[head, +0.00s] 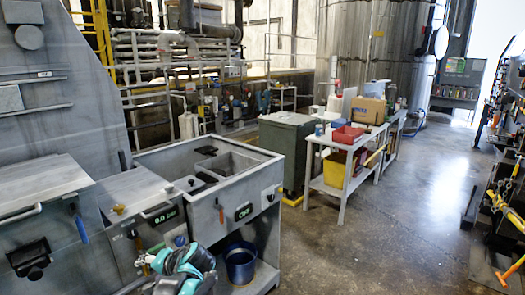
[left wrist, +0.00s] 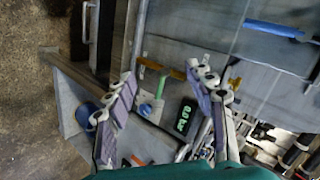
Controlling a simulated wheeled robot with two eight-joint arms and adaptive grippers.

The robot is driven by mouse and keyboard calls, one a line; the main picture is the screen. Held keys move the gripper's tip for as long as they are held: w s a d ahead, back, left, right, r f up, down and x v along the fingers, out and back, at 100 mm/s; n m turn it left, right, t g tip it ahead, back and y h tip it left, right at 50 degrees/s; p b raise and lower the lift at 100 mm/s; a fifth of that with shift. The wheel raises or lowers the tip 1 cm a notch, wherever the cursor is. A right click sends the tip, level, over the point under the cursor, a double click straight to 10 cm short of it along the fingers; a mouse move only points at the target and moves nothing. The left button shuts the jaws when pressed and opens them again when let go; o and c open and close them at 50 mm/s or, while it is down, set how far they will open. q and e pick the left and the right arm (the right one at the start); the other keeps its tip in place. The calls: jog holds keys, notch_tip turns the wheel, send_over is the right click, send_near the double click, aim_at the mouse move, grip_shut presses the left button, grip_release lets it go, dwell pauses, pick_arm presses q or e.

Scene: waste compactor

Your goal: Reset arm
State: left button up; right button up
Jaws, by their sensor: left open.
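My left gripper (head: 147,262) is low in the head view, in front of the grey compactor panel, with my teal wrist beside it. In the left wrist view its two fingers (left wrist: 163,78) are spread apart with nothing between them. Beyond the fingers are a panel with a green display (left wrist: 187,115) reading 0.0 bar and a green-handled lever (left wrist: 150,67). The display also shows in the head view (head: 163,217). My right gripper is in neither view.
A grey sink bench (head: 235,215) with a second display stands right of the panel, with a blue bucket (head: 240,262) on its lower shelf. A white table (head: 345,142) holds a red bin (head: 347,135). Open floor (head: 400,230) lies at right, beside a tool rack (head: 505,190).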

pick_arm(q)
jog(key=s+d+f+n+h, duration=0.1)
jog(key=s+d+f+h, duration=0.2)
jog(key=s+d, duration=0.4)
jog(key=s+d+f+n+t+h, duration=0.1)
jog(key=s+d+f+h, duration=0.2)
jog(key=s, duration=1.2)
jog(key=d+h, duration=0.3)
jog(key=d, duration=0.1)
jog(key=shift+f+t, duration=0.2)
jog(key=shift+t, duration=0.1)
